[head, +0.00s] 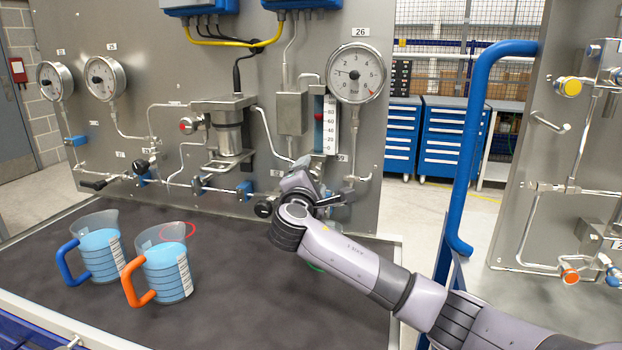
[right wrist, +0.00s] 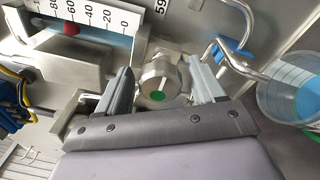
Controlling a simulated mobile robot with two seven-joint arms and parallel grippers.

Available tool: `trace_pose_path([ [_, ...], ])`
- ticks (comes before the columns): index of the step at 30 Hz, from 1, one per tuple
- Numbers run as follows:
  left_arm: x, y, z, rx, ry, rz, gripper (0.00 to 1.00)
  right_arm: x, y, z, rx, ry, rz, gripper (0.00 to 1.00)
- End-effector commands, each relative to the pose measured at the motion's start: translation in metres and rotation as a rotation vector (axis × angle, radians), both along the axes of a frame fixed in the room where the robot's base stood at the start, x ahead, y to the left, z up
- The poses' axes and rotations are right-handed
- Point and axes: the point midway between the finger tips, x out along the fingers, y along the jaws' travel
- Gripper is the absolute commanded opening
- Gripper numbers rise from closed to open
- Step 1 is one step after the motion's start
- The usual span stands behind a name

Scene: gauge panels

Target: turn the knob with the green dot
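The metal knob with the green dot (right wrist: 159,76) is in the middle of the right wrist view, its dot on the face near my gripper. My right gripper (right wrist: 160,70) is open, with one finger on each side of the knob. Gaps show between the fingers and the knob, and I see no clear contact. In the head view my right gripper (head: 302,182) is at the panel, below the level gauge, and it hides the knob there. My left gripper is not in view.
A jug with an orange handle (head: 166,267) and a jug with a blue handle (head: 101,250) stand on the dark mat (head: 225,310). Another clear jug (right wrist: 290,92) shows at the right of the wrist view. A blue rail (head: 478,140) rises right of the panel.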

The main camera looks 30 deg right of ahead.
Motion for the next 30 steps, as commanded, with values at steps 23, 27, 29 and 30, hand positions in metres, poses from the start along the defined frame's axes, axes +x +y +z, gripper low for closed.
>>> trace_pose_path([
  [23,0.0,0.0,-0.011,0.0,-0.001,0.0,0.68,-0.05,0.048,-0.003,0.001,0.001,0.002,0.68],
  [27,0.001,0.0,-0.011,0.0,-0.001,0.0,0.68,-0.052,0.05,-0.002,0.0,0.001,0.0,0.68],
  [29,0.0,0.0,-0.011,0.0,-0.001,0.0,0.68,-0.052,0.05,-0.002,0.0,0.001,0.0,0.68],
  [30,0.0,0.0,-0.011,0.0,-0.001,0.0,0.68,-0.052,0.05,-0.002,-0.001,0.001,0.0,0.68],
])
